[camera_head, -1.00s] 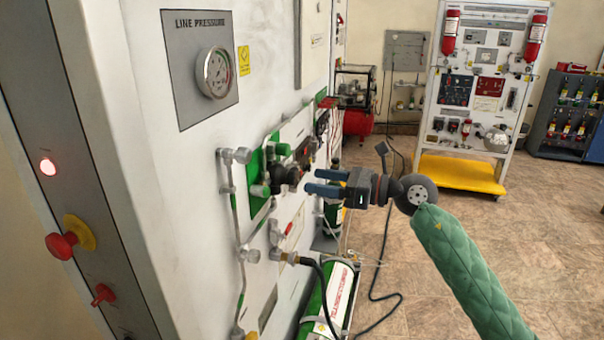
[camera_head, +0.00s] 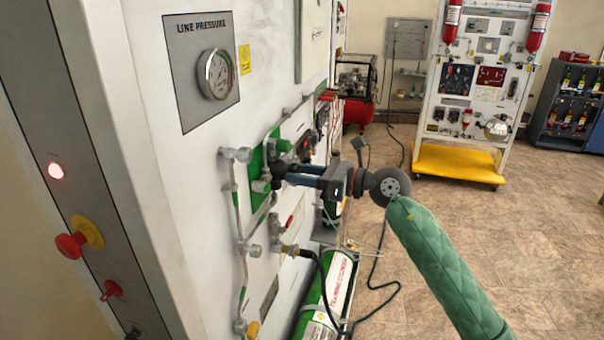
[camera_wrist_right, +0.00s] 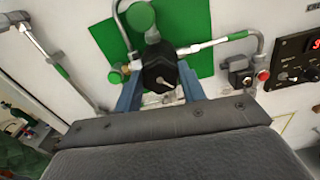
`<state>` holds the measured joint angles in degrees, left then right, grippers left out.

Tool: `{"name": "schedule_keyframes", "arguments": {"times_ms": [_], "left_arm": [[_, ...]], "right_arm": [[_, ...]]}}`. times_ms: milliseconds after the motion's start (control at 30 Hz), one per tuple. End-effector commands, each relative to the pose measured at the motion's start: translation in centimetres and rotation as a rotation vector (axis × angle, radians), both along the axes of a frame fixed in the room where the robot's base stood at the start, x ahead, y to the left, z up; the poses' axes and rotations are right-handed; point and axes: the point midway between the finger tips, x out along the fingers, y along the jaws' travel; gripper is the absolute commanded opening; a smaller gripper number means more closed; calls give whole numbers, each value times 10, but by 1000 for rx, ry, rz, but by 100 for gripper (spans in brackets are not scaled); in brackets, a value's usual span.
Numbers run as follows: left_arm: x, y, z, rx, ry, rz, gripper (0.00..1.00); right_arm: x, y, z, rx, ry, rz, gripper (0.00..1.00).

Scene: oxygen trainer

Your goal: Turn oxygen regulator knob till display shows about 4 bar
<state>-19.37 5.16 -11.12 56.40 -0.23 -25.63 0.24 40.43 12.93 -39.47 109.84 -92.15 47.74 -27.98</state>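The black oxygen regulator knob (camera_wrist_right: 159,68) sits on a green plate (camera_wrist_right: 195,58) on the white panel. In the head view the knob is mostly hidden behind my fingertips. My right gripper (camera_head: 286,173) is at the knob, and in the wrist view (camera_wrist_right: 158,80) its blue fingers lie on either side of it. The fingers look open, with slim gaps beside the knob; contact is not clear. A red-lit display (camera_wrist_right: 314,43) is cut off at the right edge of the wrist view, so its reading is unclear. My left gripper is out of view.
A line pressure gauge (camera_head: 217,74) is on the panel above. Grey pipes (camera_head: 237,205) and fittings surround the knob. A green cylinder (camera_head: 325,300) and black hose (camera_head: 325,275) are below. The tiled floor to the right is open.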

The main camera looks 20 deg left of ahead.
Motion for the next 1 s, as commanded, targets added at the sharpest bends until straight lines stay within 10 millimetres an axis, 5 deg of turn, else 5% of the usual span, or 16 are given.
{"name": "schedule_keyframes", "arguments": {"times_ms": [100,467,1000], "left_arm": [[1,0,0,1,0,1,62],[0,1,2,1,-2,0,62],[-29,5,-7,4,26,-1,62]], "right_arm": [[0,0,0,0,0,-1,18],[1,0,1,6,171,-1,18],[1,0,1,15,389,-1,18]]}}
